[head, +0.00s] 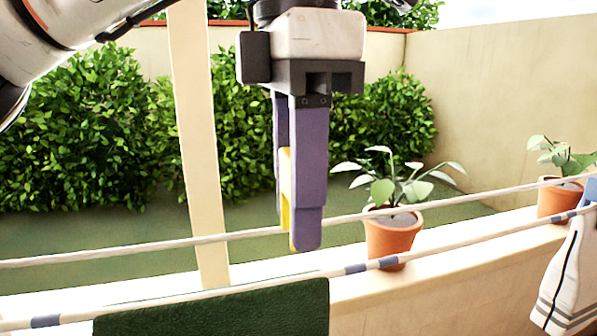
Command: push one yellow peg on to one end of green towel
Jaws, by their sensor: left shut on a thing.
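My left gripper (298,235) points down in the middle of the head view, with purple fingers. It is shut on a yellow peg (286,190), which shows as a strip between the fingers and is mostly hidden by the nearer finger. The green towel (225,307) hangs over the front line at the bottom of the view. Its right end is just below and to the right of the fingertips. The fingertips appear above the towel's top edge, apart from it in the picture. My right gripper is not in view.
Two rope lines, the rear line (130,247) and the front line (300,283), run across the view. A cream post (197,140) stands left of the gripper. Potted plants (393,235) stand on the ledge behind. A white striped cloth (568,275) hangs at the far right.

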